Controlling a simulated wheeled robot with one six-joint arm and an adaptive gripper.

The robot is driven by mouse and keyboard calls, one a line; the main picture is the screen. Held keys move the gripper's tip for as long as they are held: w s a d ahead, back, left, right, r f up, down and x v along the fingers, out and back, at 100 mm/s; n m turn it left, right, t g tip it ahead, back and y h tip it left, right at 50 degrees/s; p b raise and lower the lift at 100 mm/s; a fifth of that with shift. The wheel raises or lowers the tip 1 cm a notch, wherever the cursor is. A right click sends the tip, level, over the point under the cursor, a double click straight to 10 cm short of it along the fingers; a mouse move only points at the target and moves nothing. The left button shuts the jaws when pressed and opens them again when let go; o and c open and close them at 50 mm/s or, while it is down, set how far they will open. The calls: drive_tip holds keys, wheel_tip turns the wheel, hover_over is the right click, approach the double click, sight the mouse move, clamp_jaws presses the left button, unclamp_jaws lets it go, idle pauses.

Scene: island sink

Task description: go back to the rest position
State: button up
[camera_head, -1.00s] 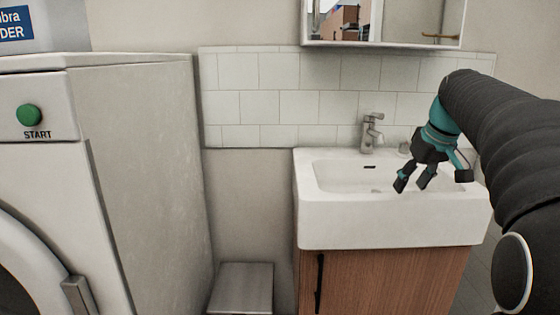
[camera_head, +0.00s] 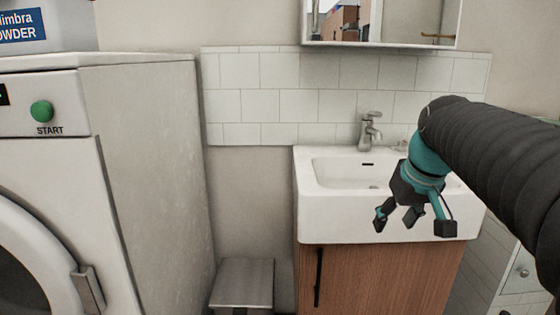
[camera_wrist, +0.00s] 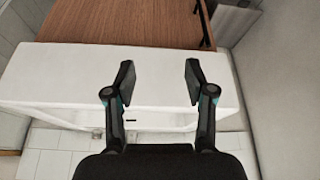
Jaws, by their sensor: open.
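My gripper (camera_head: 396,219) is open, with nothing between its fingers. In the head view it hangs in front of the right part of the white sink (camera_head: 312,222), its fingers pointing down and to the left. It also shows in the wrist view (camera_wrist: 160,82), its two fingers spread apart over the sink's front face (camera_wrist: 60,72). My arm comes in from the right edge of the head view and hides part of the basin's right side.
A chrome tap (camera_head: 369,131) stands at the back of the sink. A wooden cabinet (camera_head: 385,280) with a black handle (camera_head: 318,279) is below. A white washing machine (camera_head: 155,180) is at left, a small grey bin (camera_head: 243,283) between. A mirror cabinet (camera_head: 381,44) hangs above.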

drive_tip(key=s+a+f, duration=0.3)
drive_tip(key=s+f, duration=0.4)
drive_tip(key=s, duration=0.2)
drive_tip(key=s+a+f+m+t, duration=0.1)
drive_tip(key=s+a+f, duration=0.2)
drive_tip(key=s+f, duration=0.3)
drive_tip(key=s, duration=0.2)
drive_tip(key=shift+s+f+m, duration=0.3)
drive_tip(key=shift+s+f, duration=0.05)
drive_tip(key=shift+f, duration=0.05)
drive_tip(key=shift+a, duration=0.1)
idle(0.5)
